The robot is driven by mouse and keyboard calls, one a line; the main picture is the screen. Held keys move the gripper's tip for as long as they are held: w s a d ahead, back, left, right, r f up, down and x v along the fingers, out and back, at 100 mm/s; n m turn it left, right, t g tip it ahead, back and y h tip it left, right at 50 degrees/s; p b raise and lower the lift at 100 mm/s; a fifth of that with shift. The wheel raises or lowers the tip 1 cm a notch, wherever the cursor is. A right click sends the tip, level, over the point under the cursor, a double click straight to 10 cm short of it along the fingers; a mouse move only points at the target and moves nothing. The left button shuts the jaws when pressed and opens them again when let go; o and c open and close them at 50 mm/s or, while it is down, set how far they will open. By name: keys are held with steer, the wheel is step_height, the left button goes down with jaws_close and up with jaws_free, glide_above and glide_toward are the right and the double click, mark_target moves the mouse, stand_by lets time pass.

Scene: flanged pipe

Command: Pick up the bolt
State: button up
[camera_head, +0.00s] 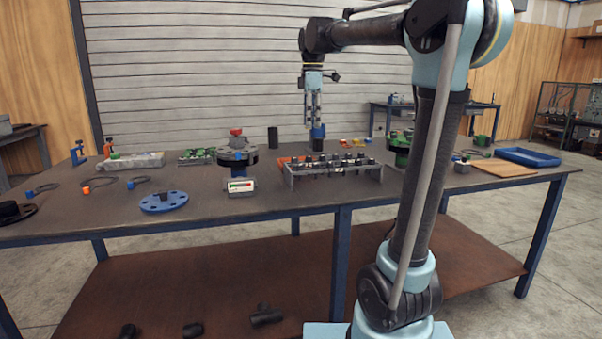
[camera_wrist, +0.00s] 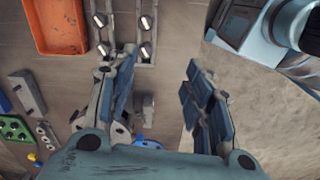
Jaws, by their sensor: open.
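Several bolts with shiny rounded heads stand in a grey rack; one bolt (camera_wrist: 147,22) shows near the top of the wrist view, with another bolt (camera_wrist: 145,50) nearer to me. The rack (camera_head: 334,176) stands at the front middle of the table in the head view, where the single bolts are small and crowded. I cannot tell which bolt is meant. My gripper (camera_head: 313,118) points down above the table near the rack. In the wrist view my gripper (camera_wrist: 160,65) has its fingers wide apart with nothing between them.
An orange tray (camera_wrist: 57,52) lies beside the rack. A flange assembly (camera_head: 237,157) and a blue flange (camera_head: 164,201) stand to the left. A blue tray (camera_head: 528,156) and a board (camera_head: 497,169) lie at the far right.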

steer(key=w+a+r+n, duration=0.1)
steer(key=w+a+n, duration=0.1)
steer(key=w+a, duration=0.1)
steer(key=f, duration=1.1)
steer(key=shift+s+f, duration=0.2)
steer(key=shift+s, duration=0.1)
steer(key=shift+a+f, duration=0.2)
steer(key=shift+f, duration=1.15)
steer(key=shift+a+f, duration=0.15)
steer(key=shift+f, duration=1.15)
jaws_close()
